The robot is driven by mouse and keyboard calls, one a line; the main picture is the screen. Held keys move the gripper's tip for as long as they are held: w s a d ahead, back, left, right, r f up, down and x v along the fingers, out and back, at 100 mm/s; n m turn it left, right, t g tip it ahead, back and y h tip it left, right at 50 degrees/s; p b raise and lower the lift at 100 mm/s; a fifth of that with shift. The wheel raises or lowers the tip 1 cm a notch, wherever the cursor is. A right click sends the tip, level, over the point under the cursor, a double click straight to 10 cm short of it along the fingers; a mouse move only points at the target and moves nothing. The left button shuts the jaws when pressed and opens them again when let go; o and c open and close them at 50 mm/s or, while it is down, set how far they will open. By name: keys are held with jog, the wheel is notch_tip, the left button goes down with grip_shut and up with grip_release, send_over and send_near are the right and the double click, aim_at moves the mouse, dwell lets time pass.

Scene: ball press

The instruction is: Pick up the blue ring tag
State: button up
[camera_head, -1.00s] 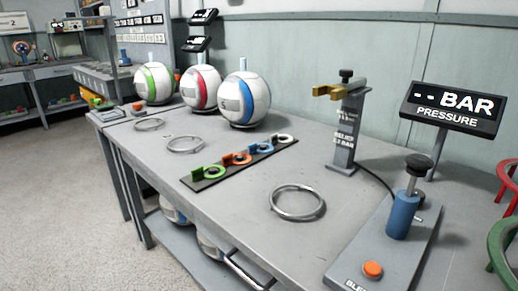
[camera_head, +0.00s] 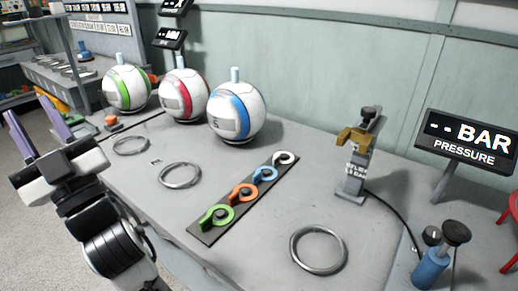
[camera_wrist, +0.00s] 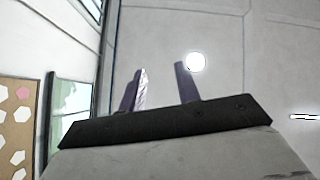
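The blue ring tag (camera_head: 264,174) lies on a dark strip (camera_head: 207,236) on the grey table, between an orange tag (camera_head: 243,191) and a white tag (camera_head: 284,159). A green tag (camera_head: 217,215) lies at the strip's near end. My gripper (camera_head: 36,135) is at the left of the head view, raised, with its two purple fingers apart and pointing up. It is empty and well to the left of the strip. In the wrist view the fingers (camera_wrist: 160,88) are apart, facing the wall and ceiling; no tag shows there.
Three white balls with green (camera_head: 126,88), red (camera_head: 183,94) and blue (camera_head: 237,112) bands stand at the back. Metal rings (camera_head: 318,249) lie on the table. A brass-topped stand (camera_head: 356,165), a pressure display (camera_head: 466,140) and a blue pump (camera_head: 432,266) stand at right.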

jog(key=w+d+m+g+h+p, duration=0.1)
jog(key=w+d+m+h+p, duration=0.3)
jog(key=w+d+h+p, duration=0.4)
jog(key=w+d+m+h+p, duration=0.35)
jog(key=w+p, duration=0.25)
jog(key=w, duration=0.5)
jog(key=w+d+m+g+h+p, duration=0.1)
jog(key=w+d+m+h+p, duration=0.45)
jog(key=w, duration=0.35)
jog(key=m+g+h+p, duration=0.3)
jog(key=m+g+h, duration=0.3)
jog(key=g, duration=0.9)
send_over(255, 176)
notch_tip(255, 176, down, 20)
jog(key=m+y, duration=0.1)
jog(key=f+b, duration=0.7)
jog(key=f, duration=0.1)
jog(key=shift+a+f+b, duration=0.2)
jog(key=shift+b, duration=0.1)
jog(key=f+b, duration=0.2)
jog(key=b, duration=0.1)
jog(key=f+b, duration=0.1)
jog(key=shift+w+d+f+b, duration=0.1)
jog(key=shift+d+f+b, duration=0.15)
jog(key=shift+b, duration=0.05)
jog(key=shift+f+b, duration=0.8)
jog(key=shift+b, duration=0.1)
